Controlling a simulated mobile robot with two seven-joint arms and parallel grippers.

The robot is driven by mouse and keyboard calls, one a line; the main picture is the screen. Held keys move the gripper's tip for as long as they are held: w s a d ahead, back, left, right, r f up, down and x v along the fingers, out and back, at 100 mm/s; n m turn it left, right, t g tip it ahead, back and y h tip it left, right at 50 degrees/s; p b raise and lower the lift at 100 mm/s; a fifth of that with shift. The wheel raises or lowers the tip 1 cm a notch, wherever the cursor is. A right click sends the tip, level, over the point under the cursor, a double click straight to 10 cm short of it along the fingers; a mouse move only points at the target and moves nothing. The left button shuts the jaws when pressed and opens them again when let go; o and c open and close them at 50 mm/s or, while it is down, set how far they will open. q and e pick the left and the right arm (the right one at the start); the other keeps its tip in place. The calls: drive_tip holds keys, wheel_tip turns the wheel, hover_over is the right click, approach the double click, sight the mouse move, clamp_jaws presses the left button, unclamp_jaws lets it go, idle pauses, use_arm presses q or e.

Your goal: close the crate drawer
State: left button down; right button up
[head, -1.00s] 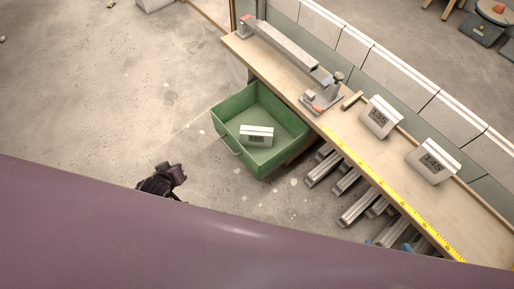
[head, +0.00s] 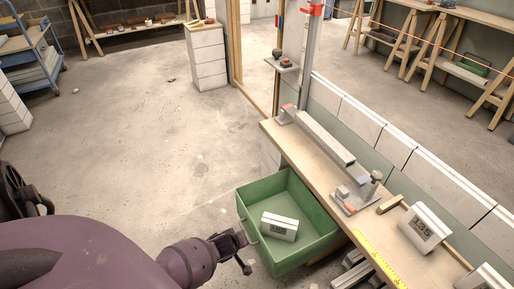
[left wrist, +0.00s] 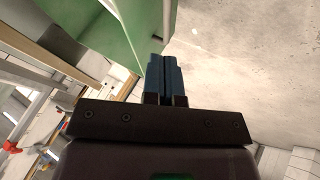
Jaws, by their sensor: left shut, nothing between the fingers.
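The green crate drawer (head: 322,214) is pulled out from under the bench in the head view. Its front handle (head: 247,226) faces left. A white block with a dark number (head: 280,227) lies inside it. My left gripper (head: 244,250) is just outside the drawer's front, close to the handle; I cannot tell whether it touches. In the left wrist view its blue fingers (left wrist: 165,76) are together with nothing between them, and the green drawer (left wrist: 118,22) shows beyond them at the upper left. My right gripper is not in view.
The wooden bench (head: 305,150) above the drawer carries a metal rail fixture (head: 325,140), numbered blocks (head: 424,228) and a yellow tape measure (head: 378,262). Metal channels lie under the bench beside the drawer. The concrete floor (head: 160,140) left of the drawer is open.

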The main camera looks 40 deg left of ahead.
sight(256, 233)
use_arm(q)
drive_tip(key=w+f+b, duration=0.1)
drive_tip(key=w+f, duration=0.1)
drive_tip(key=w, duration=0.1)
drive_tip(key=w+f+b, duration=0.2)
drive_tip(key=w+f, duration=0.1)
drive_tip(key=shift+w+d+r, duration=0.1)
drive_tip(key=shift+w+d, duration=0.15)
drive_tip(key=shift+w, duration=0.25)
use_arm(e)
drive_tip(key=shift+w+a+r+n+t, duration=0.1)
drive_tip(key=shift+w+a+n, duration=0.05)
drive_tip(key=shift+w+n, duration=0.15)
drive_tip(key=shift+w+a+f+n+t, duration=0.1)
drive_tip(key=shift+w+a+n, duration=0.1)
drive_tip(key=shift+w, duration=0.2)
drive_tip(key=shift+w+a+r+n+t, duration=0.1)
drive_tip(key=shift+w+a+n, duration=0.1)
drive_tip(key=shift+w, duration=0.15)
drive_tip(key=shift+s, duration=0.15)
